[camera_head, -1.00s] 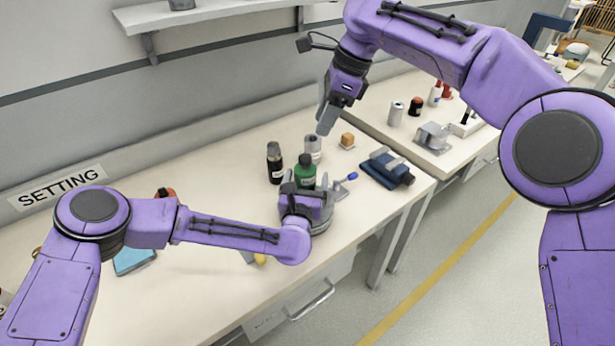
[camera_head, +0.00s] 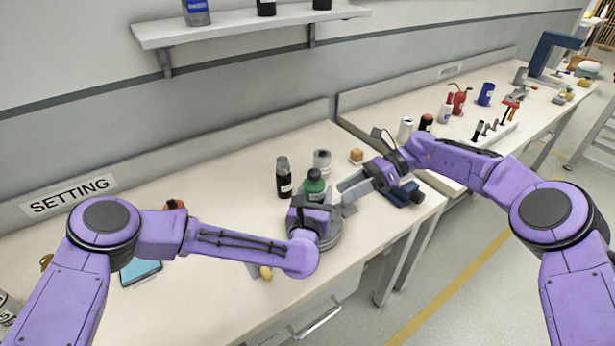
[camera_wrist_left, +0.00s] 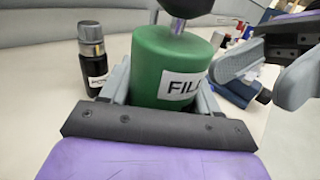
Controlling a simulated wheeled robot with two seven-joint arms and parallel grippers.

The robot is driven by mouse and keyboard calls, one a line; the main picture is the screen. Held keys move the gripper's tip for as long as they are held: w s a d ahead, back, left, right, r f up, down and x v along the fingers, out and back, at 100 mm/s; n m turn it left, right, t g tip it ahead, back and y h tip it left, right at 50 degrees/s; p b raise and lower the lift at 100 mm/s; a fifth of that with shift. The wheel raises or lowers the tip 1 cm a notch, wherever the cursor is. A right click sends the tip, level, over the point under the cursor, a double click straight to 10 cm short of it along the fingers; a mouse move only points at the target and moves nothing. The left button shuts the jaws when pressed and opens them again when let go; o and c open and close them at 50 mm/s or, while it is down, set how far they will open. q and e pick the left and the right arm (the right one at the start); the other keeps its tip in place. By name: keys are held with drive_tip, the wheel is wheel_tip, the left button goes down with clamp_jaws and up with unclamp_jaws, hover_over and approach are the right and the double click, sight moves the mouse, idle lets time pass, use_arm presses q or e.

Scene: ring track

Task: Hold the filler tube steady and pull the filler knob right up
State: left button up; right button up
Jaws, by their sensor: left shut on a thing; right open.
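The green filler tube (camera_head: 314,188) stands on the bench, and its label begins "FIL" in the left wrist view (camera_wrist_left: 165,65). A thin stem comes out of its top to the dark filler knob (camera_wrist_left: 183,8), which is cut off by the top edge there. My left gripper (camera_head: 312,206) is shut on the tube, one finger on each side in the left wrist view. My right gripper (camera_head: 346,194) is open and empty, just right of the tube and apart from the knob. The lower part of the tube is hidden by my left gripper.
A round grey base (camera_head: 328,241) lies by my left gripper. A black bottle (camera_head: 284,178) and a grey-white can (camera_head: 322,163) stand close behind the tube. A wooden block (camera_head: 356,156) and a blue device (camera_head: 405,194) are to the right.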

sight(306, 184)
use_arm(q)
drive_tip(key=shift+d+f, duration=0.15)
drive_tip(key=shift+d, duration=0.1)
drive_tip(key=shift+s, duration=0.2)
use_arm(e)
wheel_tip(306, 184, up, 4)
drive_tip(key=w+d+r+n+t+y, duration=0.1)
drive_tip(key=d+n+y, duration=0.15)
drive_tip(key=y, duration=0.35)
use_arm(q)
drive_tip(key=shift+a, duration=0.25)
use_arm(e)
drive_tip(key=shift+n+h, duration=0.3)
drive_tip(key=shift+n, duration=0.25)
drive_tip(key=a, duration=0.4)
drive_tip(key=s+a, duration=0.1)
drive_tip(key=a, duration=0.8)
drive_tip(key=shift+s+a+f, duration=0.1)
drive_tip(key=shift+s+f, duration=0.1)
drive_tip(key=shift+f, duration=0.05)
